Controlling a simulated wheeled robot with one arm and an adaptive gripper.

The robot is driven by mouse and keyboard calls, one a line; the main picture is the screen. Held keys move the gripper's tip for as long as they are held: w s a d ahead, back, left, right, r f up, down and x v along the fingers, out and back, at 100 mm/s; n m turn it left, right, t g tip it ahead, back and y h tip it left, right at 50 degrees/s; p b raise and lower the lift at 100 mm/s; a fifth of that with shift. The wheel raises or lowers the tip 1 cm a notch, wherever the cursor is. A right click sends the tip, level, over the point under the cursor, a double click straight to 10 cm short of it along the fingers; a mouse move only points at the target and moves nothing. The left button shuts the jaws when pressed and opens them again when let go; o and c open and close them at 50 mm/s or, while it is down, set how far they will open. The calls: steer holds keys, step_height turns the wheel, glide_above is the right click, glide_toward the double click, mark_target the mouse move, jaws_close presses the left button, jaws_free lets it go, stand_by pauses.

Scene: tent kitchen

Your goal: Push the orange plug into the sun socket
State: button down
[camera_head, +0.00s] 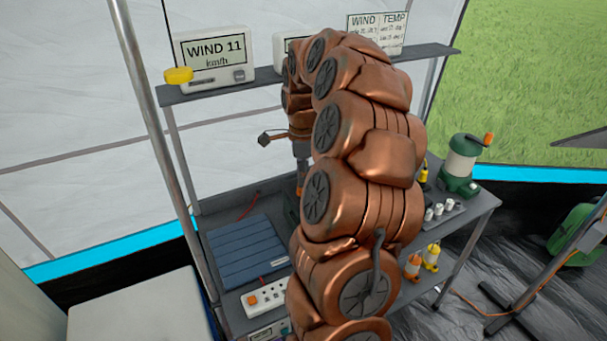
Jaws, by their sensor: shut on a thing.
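My gripper (301,170) points down over the table, left of my copper arm, which hides part of it. It is shut, and a small orange bit (299,190) shows at its tips; I take this for the orange plug, though little of it is visible. Below it, a dark box-like thing is mostly hidden behind the arm. The sun socket cannot be made out. A white socket strip (278,293) with an orange square at its left end lies at the table's front edge, partly behind the arm.
A blue folded panel (246,250) lies on the table's left. A shelf (220,88) above holds a wind display (213,60).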

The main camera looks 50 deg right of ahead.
steer(key=shift+f, duration=0.2)
steer(key=c, duration=0.9)
jaws_free()
step_height(320, 180, up, 12)
steer(key=shift+d, duration=0.1)
